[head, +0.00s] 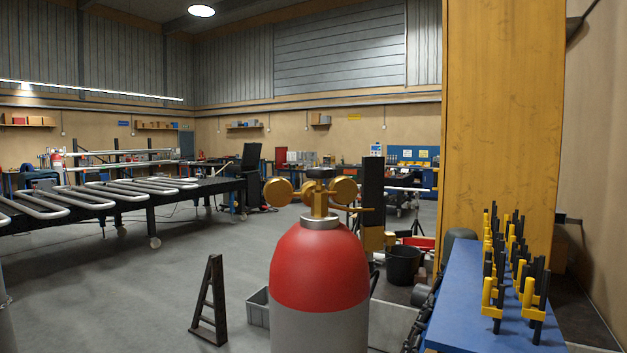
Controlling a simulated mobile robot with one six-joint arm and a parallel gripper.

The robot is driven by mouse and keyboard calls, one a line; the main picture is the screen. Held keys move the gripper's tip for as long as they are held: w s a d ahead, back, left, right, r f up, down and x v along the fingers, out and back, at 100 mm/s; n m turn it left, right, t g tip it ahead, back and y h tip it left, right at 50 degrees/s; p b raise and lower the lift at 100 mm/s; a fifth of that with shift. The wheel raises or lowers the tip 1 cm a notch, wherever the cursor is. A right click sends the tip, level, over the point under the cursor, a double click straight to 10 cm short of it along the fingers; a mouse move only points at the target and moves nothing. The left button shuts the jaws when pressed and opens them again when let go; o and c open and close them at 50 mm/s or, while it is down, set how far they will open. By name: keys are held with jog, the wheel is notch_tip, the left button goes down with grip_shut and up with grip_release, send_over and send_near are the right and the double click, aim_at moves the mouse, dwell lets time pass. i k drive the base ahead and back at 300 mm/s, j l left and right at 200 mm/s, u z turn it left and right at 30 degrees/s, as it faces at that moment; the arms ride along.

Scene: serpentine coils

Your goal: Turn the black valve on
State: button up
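The black valve (321,173) is a small dark knob on top of a brass regulator (319,198) with round gauges on either side. The regulator sits on the neck of a gas cylinder (319,268) with a red top and a grey body, standing upright in the lower middle of the head view. The knob is small, and whether it is on or off cannot be told. My gripper is not in the head view.
A blue bench (462,290) with several yellow-black clamps (515,270) is at the right, beside a wide yellow column (503,120). A dark A-frame stand (210,302) and a grey crate (257,308) are left of the cylinder. A long table (190,195) bears serpentine coils. Floor between is open.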

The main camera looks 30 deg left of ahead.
aim_at(319, 174)
jog(key=i+z, duration=0.15)
jog(key=z, duration=0.3)
jog(key=i+j+z, duration=0.1)
jog(key=z, duration=0.4)
jog(key=i+j+z, duration=0.1)
jog(key=z, duration=0.35)
jog(key=i+j+z, duration=0.1)
jog(key=z, duration=0.4)
jog(key=j+z, duration=0.25)
jog(key=z, duration=0.2)
jog(key=j+z, duration=0.2)
jog(key=z, duration=0.25)
jog(key=j+z, duration=0.2)
jog(key=z, duration=0.3)
